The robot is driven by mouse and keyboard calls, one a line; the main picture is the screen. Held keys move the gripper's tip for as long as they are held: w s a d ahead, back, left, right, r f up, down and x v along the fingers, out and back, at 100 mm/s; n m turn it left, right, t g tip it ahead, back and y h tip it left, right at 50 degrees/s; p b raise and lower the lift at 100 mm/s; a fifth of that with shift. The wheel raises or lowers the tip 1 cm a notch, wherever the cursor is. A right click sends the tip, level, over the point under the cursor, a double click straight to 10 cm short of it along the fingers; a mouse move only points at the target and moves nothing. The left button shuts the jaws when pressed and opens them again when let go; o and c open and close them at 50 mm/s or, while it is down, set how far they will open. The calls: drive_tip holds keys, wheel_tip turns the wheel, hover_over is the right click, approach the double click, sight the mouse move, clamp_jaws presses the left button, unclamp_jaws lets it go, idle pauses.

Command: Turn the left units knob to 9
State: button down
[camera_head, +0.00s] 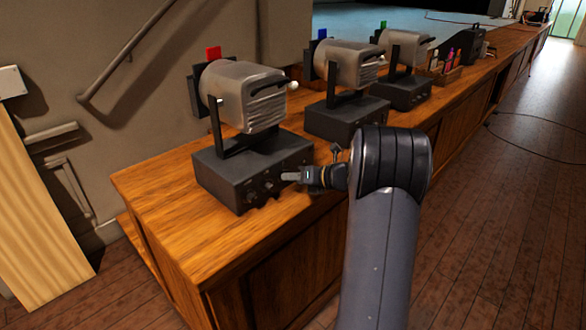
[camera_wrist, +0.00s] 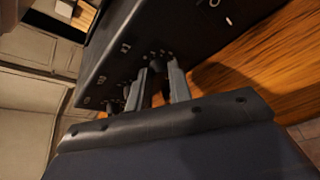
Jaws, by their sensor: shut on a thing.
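The nearest dark grey unit (camera_head: 225,180) carries a grey lamp housing (camera_head: 245,95) with a red tab on top. Small dark knobs (camera_head: 252,196) line its lower front panel. My gripper (camera_head: 290,177) reaches in from the right to the right part of this panel. In the wrist view, my gripper's two fingers (camera_wrist: 157,78) are closed around a dark knob (camera_wrist: 155,88), which is partly hidden between them. Other knobs (camera_wrist: 112,106) sit along the panel to the left. The knob's setting and the panel's small white marks are too small to read.
The unit stands on a wooden counter (camera_head: 165,205). Two similar units, one with a blue tab (camera_head: 322,34) and one with a green tab (camera_head: 383,25), stand farther back. My arm crosses in front of the counter.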

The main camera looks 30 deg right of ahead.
drive_tip(key=shift+w+d+f+m+y+p, duration=0.1)
drive_tip(key=shift+d+m+y+p, duration=0.1)
drive_tip(key=shift+m+y+p, duration=0.85)
drive_tip(key=shift+d+f+m+y, duration=0.15)
drive_tip(key=shift+m+y, duration=0.5)
drive_tip(key=shift+m, duration=0.8)
drive_tip(key=c, duration=1.3)
unclamp_jaws()
drive_tip(key=v, duration=1)
drive_tip(key=shift+s+d, duration=0.2)
drive_tip(key=shift+s, duration=0.15)
